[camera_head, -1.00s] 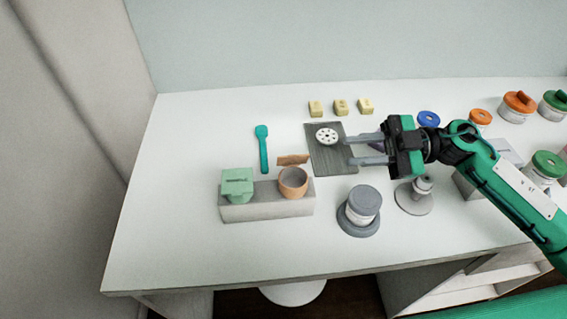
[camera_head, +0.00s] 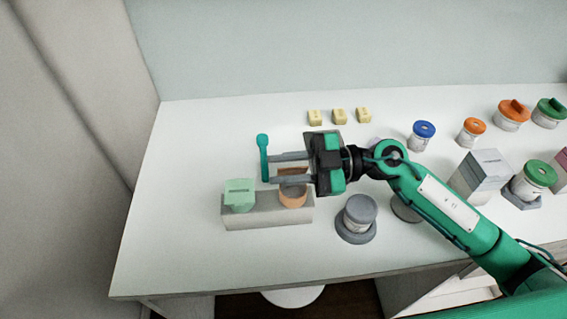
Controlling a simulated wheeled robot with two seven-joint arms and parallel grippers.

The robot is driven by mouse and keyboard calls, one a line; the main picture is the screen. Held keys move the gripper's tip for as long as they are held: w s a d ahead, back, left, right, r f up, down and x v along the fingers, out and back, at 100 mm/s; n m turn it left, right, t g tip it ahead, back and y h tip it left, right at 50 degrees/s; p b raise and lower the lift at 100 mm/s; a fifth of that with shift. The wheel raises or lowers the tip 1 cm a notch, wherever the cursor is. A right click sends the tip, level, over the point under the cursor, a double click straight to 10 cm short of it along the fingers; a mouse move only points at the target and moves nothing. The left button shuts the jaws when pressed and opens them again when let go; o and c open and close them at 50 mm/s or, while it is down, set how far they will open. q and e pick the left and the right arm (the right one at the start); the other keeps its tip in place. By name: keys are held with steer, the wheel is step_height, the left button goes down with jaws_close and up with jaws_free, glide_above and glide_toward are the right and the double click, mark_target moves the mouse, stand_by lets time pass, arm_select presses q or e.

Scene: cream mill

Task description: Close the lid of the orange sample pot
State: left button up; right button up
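The orange sample pot (camera_head: 292,200) sits in the right end of a grey block (camera_head: 266,219). Its tan-orange lid stood open at the pot's back edge a second ago; now my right gripper's fingers cover most of the lid and the pot's mouth, so the lid's angle is unclear. My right gripper (camera_head: 271,169) points left with two parallel fingers spread apart, over or just behind the pot. I cannot tell whether a finger touches the lid. My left gripper is not in view.
A green pot (camera_head: 239,196) sits in the block's left end. A teal spoon-like tool (camera_head: 262,150) lies behind it. A grey lidded jar (camera_head: 358,211) stands right of the block. Several yellow blocks (camera_head: 339,116) lie at the back. The table's left part is clear.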

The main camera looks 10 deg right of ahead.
steer(key=shift+a, duration=0.1)
jaws_close()
